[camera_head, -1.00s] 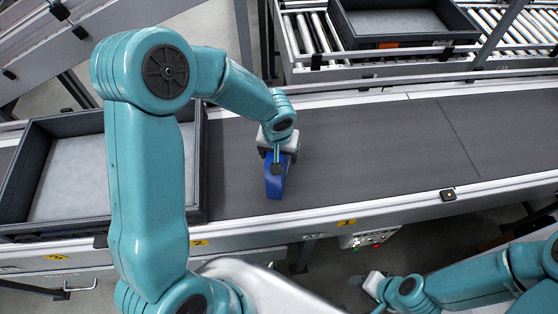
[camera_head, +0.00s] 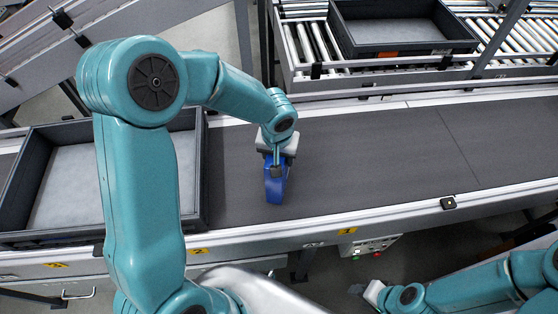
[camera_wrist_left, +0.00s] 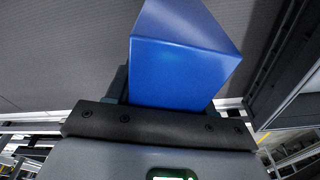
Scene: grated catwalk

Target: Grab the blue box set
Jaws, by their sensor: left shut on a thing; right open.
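The blue box set (camera_head: 275,189) is at the middle of the dark conveyor belt, under my left gripper (camera_head: 277,168). My left gripper is shut on it; the fingertips are partly hidden by the wrist and the box. In the left wrist view the blue box (camera_wrist_left: 180,72) stands out from between the jaws, with one flat face and a slanted top face showing. Whether the box touches the belt is hard to tell. My right gripper (camera_head: 372,292) is low at the right, off the belt's front edge, open and small in the picture.
A dark grey tray (camera_head: 199,180) with a pale floor sits on the belt at left, partly behind my left arm. Another dark tray (camera_head: 405,50) stands on the roller conveyor at the back. The belt (camera_head: 400,150) is clear to the right. A metal rail (camera_head: 400,215) runs along its front.

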